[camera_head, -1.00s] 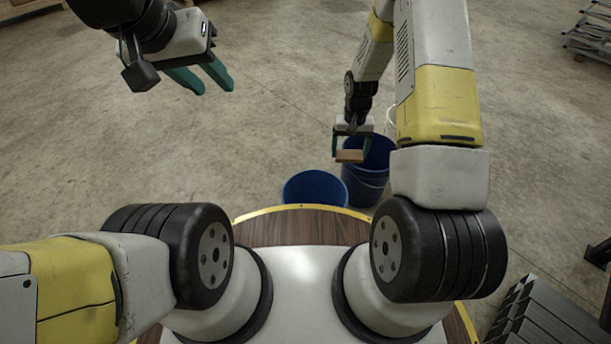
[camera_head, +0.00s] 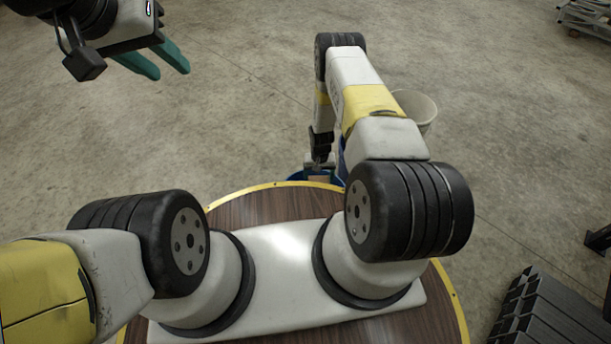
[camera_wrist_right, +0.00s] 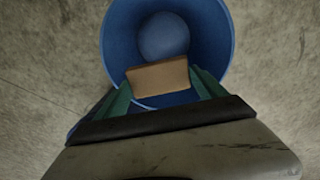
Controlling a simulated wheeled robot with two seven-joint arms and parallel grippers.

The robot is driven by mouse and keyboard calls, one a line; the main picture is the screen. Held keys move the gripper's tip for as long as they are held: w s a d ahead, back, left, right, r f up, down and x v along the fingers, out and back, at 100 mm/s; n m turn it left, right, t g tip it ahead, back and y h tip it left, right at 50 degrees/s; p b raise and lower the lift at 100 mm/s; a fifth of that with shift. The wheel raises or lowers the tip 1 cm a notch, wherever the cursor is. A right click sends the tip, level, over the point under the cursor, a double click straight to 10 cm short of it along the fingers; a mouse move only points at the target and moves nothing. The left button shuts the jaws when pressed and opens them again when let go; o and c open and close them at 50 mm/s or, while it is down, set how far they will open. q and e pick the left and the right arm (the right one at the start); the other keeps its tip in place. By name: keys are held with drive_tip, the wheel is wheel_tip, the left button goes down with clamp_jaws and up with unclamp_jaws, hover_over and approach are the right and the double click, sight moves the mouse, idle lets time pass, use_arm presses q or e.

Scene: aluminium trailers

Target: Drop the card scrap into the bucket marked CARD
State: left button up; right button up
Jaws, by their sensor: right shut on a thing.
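The card scrap (camera_wrist_right: 158,77) is a small tan-brown block held between the green fingers of my right gripper (camera_wrist_right: 163,82). In the head view the scrap (camera_head: 320,178) shows only partly, below my right gripper (camera_head: 319,168). In the right wrist view it lies over the open mouth of a blue bucket (camera_wrist_right: 119,32). That bucket's rim also shows in the head view (camera_head: 294,174), just beyond my base's edge. No CARD marking is readable on any bucket. My left gripper (camera_head: 171,73) is open and empty, high at the upper left.
A white bucket (camera_head: 421,108) stands behind that arm, to the right. Grey stacked metal pieces (camera_head: 555,310) lie at the lower right. The concrete floor at left and centre is clear.

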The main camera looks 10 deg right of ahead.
wheel_tip(320, 180, down, 5)
drive_tip(key=shift+r, duration=0.15)
idle(0.3)
drive_tip(key=o, duration=1.3)
drive_tip(key=shift+c, duration=0.2)
drive_tip(key=shift+r, duration=3.95)
